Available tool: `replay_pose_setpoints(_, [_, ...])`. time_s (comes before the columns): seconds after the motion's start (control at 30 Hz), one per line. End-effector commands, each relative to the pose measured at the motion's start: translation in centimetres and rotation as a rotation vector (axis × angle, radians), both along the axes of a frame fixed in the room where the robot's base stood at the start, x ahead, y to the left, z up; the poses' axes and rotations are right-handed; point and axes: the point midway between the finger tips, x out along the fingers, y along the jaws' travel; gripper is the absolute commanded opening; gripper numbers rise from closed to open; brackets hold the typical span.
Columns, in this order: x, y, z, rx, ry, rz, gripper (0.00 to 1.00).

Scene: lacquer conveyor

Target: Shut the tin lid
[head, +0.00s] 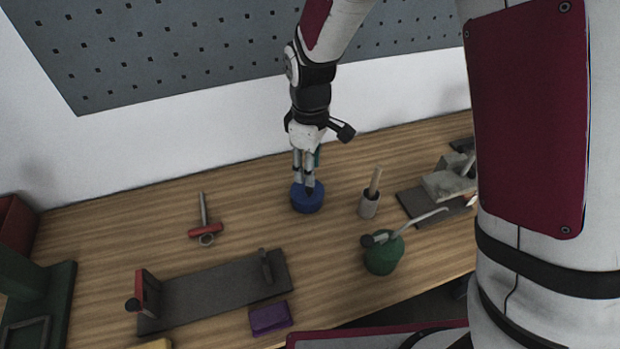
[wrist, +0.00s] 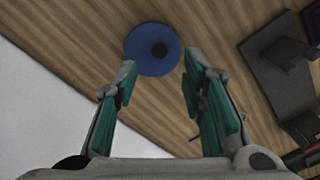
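A round blue tin (head: 307,203) stands on the wooden bench below my gripper. From above it shows in the wrist view as a blue disc (wrist: 135,50) with a dark round spot near its middle. I cannot tell whether that spot is a knob or an opening, and no separate lid can be made out. My gripper (head: 309,188) points down over the tin and hides part of its top in the head view. In the wrist view, my gripper (wrist: 160,66) has its two fingers apart with nothing between them. The blue disc lies just beyond the fingertips.
A cup with a wooden handle (head: 368,206) stands close right of the tin. A green round can with a spout (head: 384,258) is in front right. A red-handled tool (head: 206,231) lies left. A dark grey stand (head: 210,293) and purple block (head: 270,318) are in front.

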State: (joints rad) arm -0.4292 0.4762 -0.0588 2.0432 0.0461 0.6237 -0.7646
Motion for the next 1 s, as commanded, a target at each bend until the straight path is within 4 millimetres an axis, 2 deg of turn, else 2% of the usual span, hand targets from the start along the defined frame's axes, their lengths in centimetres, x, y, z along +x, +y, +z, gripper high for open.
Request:
replay_pose_setpoints(0.1, [0.0,0.0,2.3,0.001,-0.003,0.0,0.38])
replay_pose_setpoints(0.3, [0.0,0.0,4.7,0.0,-0.001,0.0,0.38])
replay_pose_setpoints(0.47, [0.0,0.0,5.3,0.0,0.001,0.0,0.38])
replay_pose_setpoints(0.9, [0.0,0.0,5.3,-0.001,0.0,-0.001,0.38])
replay_pose_setpoints(1.0, [-0.1,-0.4,6.1,0.004,-0.01,-0.02,0.38])
